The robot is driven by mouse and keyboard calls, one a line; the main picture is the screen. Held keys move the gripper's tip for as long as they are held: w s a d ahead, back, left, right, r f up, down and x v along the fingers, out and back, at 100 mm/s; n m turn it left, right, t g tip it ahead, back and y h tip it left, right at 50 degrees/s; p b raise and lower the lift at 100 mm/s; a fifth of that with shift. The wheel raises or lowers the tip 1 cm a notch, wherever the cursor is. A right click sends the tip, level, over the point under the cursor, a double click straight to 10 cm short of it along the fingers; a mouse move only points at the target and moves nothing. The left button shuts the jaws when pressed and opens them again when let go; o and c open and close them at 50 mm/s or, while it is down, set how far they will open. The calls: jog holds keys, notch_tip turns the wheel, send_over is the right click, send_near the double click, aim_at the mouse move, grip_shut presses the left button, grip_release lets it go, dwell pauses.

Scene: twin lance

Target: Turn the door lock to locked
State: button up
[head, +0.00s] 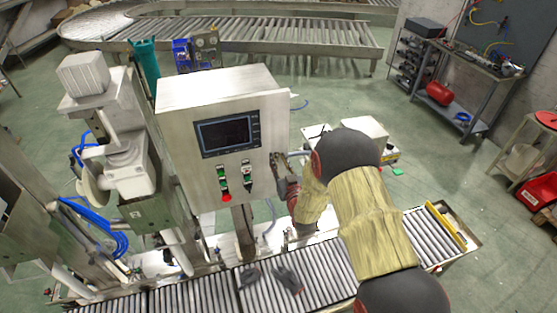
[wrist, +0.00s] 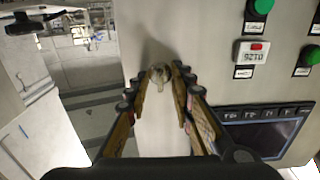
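The door lock (wrist: 159,74) is a small rounded metal knob with a short tab, on the grey face of the control cabinet near its edge. In the wrist view, my gripper (wrist: 160,72) has its two fingers apart, one on each side of the lock, with the tips level with it. Small gaps seem to show between fingers and lock; contact is not clear. In the head view, my gripper (head: 281,163) is at the right edge of the cabinet (head: 180,115) front and hides the lock.
The cabinet carries a dark screen (head: 228,133), green buttons and a red button (head: 226,197). A roller conveyor (head: 320,268) with dark gloves (head: 287,279) on it runs below. A white machine (head: 125,160) stands to the left.

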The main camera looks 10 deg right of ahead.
jog(key=shift+c, duration=1.4)
grip_shut()
